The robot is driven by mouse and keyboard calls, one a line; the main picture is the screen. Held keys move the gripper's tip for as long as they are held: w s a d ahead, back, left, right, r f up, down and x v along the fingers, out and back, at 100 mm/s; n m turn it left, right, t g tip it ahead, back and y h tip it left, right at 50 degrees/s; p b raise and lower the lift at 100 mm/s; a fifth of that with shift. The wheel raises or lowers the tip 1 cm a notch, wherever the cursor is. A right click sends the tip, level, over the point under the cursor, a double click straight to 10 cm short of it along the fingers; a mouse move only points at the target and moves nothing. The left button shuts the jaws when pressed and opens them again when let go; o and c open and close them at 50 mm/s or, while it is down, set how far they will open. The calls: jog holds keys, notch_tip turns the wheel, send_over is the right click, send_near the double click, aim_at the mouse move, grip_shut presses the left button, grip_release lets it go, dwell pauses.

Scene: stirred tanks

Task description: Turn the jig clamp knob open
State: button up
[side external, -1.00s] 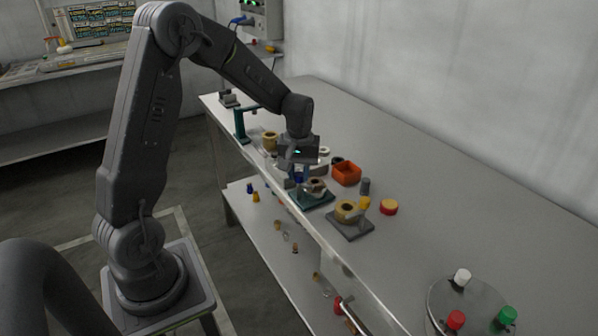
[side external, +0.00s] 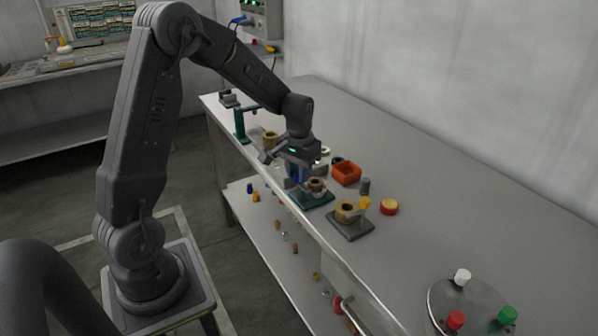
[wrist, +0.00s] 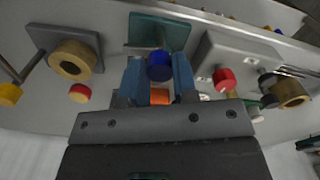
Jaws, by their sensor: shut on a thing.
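The blue clamp knob (wrist: 160,66) sits between the two fingers of my gripper (wrist: 160,78) in the wrist view. The fingers are shut on it, one on each side. In the side view my gripper (side external: 297,166) is over the teal jig (side external: 312,198), and the blue knob (side external: 292,173) shows below it, partly hidden. A brownish ring-shaped part (side external: 317,186) is on the jig. The teal jig plate (wrist: 160,33) also shows beyond the knob in the wrist view. The clamp's inner parts are hidden.
A grey plate (side external: 352,228) with a brass ring (side external: 348,211) stands near the jig. An orange bin (side external: 346,173) and a red-and-yellow cap (side external: 389,207) are close by. A round plate with coloured caps (side external: 468,305) is at lower right.

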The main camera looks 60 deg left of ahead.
jog(key=shift+m, duration=0.6)
jog(key=o, duration=0.9)
notch_tip(320, 180, up, 14)
jog(key=shift+f, duration=0.1)
dwell(0.4)
jog(key=s+d+m+t, duration=0.1)
jog(key=s+d+t, duration=0.1)
jog(key=s+d, duration=0.3)
jog(key=s+d+r+m+t, duration=0.1)
jog(key=s+d, duration=0.5)
jog(key=s, duration=0.1)
jog(key=s+d+r+m+t, duration=0.1)
jog(key=s+d+t, duration=0.1)
jog(key=s+d, duration=0.3)
jog(key=shift+s+d+r+t, duration=0.1)
jog(key=shift+s+t, duration=0.05)
jog(key=shift+s, duration=0.3)
jog(key=shift+s+d+t, duration=0.1)
jog(key=shift+s+t, duration=0.05)
jog(key=shift+s, duration=0.25)
